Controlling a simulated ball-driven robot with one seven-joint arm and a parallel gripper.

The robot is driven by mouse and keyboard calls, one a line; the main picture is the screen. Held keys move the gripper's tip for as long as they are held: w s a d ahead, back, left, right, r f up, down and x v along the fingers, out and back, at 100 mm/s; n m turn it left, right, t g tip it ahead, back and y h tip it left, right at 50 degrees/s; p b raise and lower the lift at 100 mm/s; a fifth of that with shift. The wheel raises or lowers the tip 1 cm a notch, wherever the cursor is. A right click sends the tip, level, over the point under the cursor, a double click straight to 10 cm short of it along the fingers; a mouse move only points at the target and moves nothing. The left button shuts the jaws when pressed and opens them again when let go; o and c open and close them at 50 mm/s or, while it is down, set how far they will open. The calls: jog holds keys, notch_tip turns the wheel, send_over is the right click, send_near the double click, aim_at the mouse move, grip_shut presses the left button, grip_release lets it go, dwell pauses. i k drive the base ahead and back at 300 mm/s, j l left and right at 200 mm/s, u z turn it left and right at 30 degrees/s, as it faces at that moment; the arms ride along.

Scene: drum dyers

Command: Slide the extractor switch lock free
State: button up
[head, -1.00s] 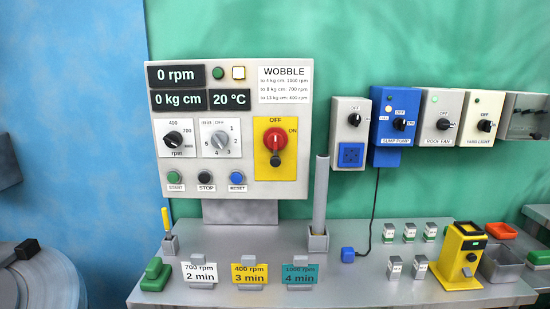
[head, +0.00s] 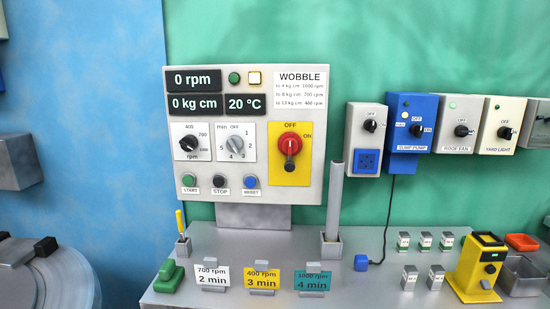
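The extractor's control panel (head: 247,185) stands upright at the back of the grey bench. On its right side, a yellow plate (head: 276,165) marked OFF and ON carries a red rotary switch (head: 290,143). A dark piece (head: 289,163) hangs below the red knob; I cannot tell whether it is the lock or part of the handle. The knob points toward OFF at the top. The displays read 0 rpm, 0 kg cm and 20 °C. My gripper is not in view.
A grey upright tube (head: 334,195) stands in a holder right of the panel. Wall boxes such as the sump pump box (head: 412,110) hang to the right. Cards, small labelled blocks, and a yellow device (head: 478,265) stand on the bench (head: 330,285).

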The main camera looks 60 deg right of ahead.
aim_at(290, 166)
jog(key=z, duration=0.4)
jog(key=i+j+z, duration=0.2)
jog(key=z, duration=0.2)
jog(key=i+j+z, duration=0.15)
jog(key=j+z, duration=0.25)
jog(key=i+j+z, duration=0.1)
jog(key=j+z, duration=0.25)
